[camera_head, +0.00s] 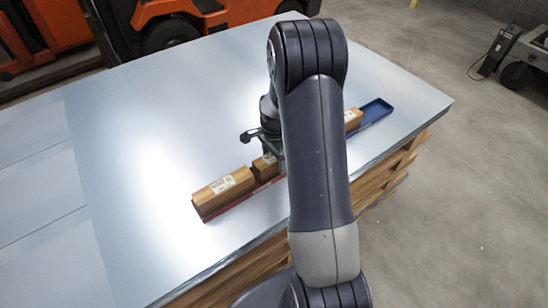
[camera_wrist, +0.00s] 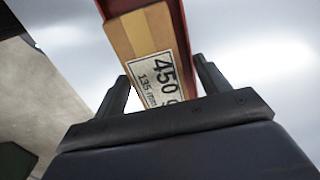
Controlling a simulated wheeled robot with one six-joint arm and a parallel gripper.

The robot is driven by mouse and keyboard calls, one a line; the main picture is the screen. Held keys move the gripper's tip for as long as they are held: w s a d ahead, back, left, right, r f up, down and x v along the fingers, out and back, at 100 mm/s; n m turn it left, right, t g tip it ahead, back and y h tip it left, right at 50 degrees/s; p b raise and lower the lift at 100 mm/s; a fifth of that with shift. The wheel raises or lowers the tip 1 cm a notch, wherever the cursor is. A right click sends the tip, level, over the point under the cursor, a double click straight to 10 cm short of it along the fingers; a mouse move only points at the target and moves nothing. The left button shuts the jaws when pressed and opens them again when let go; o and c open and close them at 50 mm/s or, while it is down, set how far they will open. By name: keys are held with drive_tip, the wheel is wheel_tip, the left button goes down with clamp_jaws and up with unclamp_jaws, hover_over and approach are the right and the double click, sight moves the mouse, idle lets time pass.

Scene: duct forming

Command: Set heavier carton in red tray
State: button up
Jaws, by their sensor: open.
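The long, narrow red tray (camera_head: 204,218) lies on the metal-topped table. A brown carton with a white label (camera_head: 223,190) sits in its left part. A second carton (camera_head: 266,167) sits further along the tray, partly hidden by my arm. My gripper (camera_wrist: 162,72) is open around a carton labelled "450 g, 135 mm" (camera_wrist: 140,47), one finger on each side. Red tray wall (camera_wrist: 180,25) shows beside that carton. A third carton (camera_head: 352,119) sits right of my arm, at the near end of the blue tray (camera_head: 376,108). The other cartons' labels are too small to read.
The shiny tabletop (camera_head: 130,120) is clear to the left and behind the trays. The table's edge (camera_head: 420,140) runs close on the right. An orange forklift (camera_head: 190,20) stands behind the table. My arm hides the middle of the tray row.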

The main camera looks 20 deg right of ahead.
wheel_tip(320, 180, up, 11)
drive_tip(key=shift+f, duration=0.1)
idle(0.6)
wheel_tip(320, 180, down, 11)
drive_tip(key=shift+r, duration=0.1)
wheel_tip(320, 180, up, 3)
drive_tip(key=p, duration=0.3)
drive_tip(key=shift+r, duration=0.2)
drive_tip(key=shift+r+p, duration=0.7)
drive_tip(key=shift+r, duration=0.5)
drive_tip(key=shift+f, duration=0.15)
